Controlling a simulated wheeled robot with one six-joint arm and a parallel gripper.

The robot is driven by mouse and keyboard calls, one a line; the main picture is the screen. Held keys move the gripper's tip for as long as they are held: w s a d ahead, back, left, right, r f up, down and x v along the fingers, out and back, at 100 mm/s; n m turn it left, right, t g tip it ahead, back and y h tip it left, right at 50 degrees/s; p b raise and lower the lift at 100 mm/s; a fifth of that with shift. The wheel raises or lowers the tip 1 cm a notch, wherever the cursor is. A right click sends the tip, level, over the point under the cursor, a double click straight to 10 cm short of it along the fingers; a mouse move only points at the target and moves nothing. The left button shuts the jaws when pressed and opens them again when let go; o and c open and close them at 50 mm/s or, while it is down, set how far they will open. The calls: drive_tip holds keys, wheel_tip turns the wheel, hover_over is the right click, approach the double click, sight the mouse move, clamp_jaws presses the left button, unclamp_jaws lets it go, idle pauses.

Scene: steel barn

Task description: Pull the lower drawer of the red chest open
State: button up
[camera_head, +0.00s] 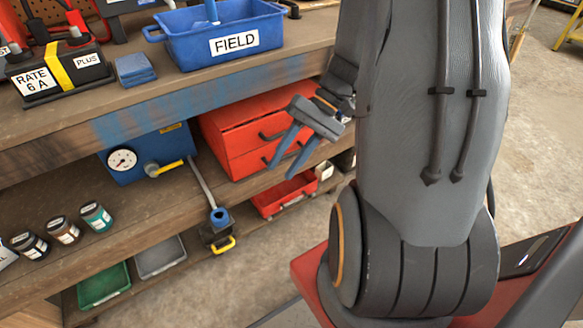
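The red chest (240,108) sits on the middle shelf of the bench, under the worktop. Two drawer fronts show, each with a dark handle. The upper drawer (245,137) and the lower drawer (245,164) both look shut. My gripper (281,170) is in front of the chest's right part, fingers pointing down and left. Its two blue-grey fingers are apart with nothing seen between them. They partly cover the lower drawer's front and its handle. I cannot tell whether a finger touches the handle.
A blue gauge box (145,157) and a dark tool with a yellow handle (217,231) are left of the chest. A red bin (283,199) is below. A blue FIELD tote (180,50) stands on the worktop (300,35) above. Concrete floor lies free in front.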

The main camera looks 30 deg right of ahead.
drive_tip(key=w+d+f+m+t+y+b, duration=0.35)
drive_tip(key=w+d+f+t+b, duration=0.3)
drive_tip(key=d+f+b, duration=0.35)
drive_tip(key=m+t+b, duration=0.2)
drive_tip(key=t+b, duration=0.2)
drive_tip(key=t, duration=0.2)
approach(292, 155)
drive_tip(key=x, duration=0.2)
drive_tip(key=shift+n+g, duration=0.25)
drive_tip(key=shift+n, duration=0.1)
drive_tip(key=b+x, duration=0.1)
drive_tip(key=x, duration=0.6)
drive_tip(key=shift+b, duration=0.35)
drive_tip(key=shift+c, duration=0.4)
clamp_jaws()
